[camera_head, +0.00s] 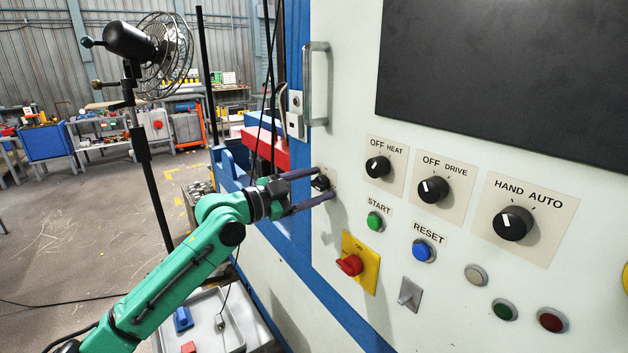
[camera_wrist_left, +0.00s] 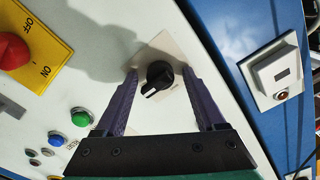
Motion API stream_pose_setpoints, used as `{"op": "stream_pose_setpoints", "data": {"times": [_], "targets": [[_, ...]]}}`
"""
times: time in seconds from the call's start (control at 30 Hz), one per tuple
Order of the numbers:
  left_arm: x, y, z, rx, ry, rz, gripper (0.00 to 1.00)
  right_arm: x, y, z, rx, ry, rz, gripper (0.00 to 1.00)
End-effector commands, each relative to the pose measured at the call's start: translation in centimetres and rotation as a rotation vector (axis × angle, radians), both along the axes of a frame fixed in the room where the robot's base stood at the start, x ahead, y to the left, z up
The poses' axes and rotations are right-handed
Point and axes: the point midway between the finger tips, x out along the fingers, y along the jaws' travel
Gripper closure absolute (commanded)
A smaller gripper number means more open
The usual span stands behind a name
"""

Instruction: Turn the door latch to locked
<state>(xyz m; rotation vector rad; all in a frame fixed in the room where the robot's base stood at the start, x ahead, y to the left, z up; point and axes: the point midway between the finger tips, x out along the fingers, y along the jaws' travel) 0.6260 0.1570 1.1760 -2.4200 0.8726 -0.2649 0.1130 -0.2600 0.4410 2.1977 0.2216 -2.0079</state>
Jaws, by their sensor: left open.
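The door latch (camera_head: 320,182) is a small black turn knob on a pale plate near the left edge of the white panel. In the left wrist view the black knob (camera_wrist_left: 158,76) has a white mark pointing down and left. My left gripper (camera_head: 325,184) is open, with one purple finger on either side of the knob. In the left wrist view the open fingers (camera_wrist_left: 160,72) show on both sides of it. I cannot tell whether they touch it. My right gripper is not in view.
A metal door handle (camera_head: 317,84) stands above the latch. A fan (camera_head: 150,45) stands at the left.

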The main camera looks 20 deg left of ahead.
Motion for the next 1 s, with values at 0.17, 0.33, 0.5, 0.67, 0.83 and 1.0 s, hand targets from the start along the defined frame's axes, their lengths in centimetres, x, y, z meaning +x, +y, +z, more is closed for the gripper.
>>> {"op": "stream_pose_setpoints", "data": {"times": [0.17,0.33,0.5,0.67,0.83,1.0], "targets": [[-0.02,0.07,-0.07,0.000,0.001,0.001,0.55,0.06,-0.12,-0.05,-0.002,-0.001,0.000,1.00],[0.00,0.17,0.03,-0.001,-0.001,0.002,1.00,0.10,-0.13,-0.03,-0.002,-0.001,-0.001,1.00],[0.00,0.24,0.17,-0.007,0.000,0.004,1.00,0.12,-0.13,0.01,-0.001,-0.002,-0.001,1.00],[0.02,0.29,0.31,-0.034,0.020,0.005,1.00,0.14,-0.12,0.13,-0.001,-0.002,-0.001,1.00],[0.04,0.36,0.49,-0.097,0.067,0.006,1.00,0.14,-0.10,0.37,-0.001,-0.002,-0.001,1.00],[0.06,0.40,0.57,-0.196,0.149,0.007,1.00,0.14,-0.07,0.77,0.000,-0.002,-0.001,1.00]]}}
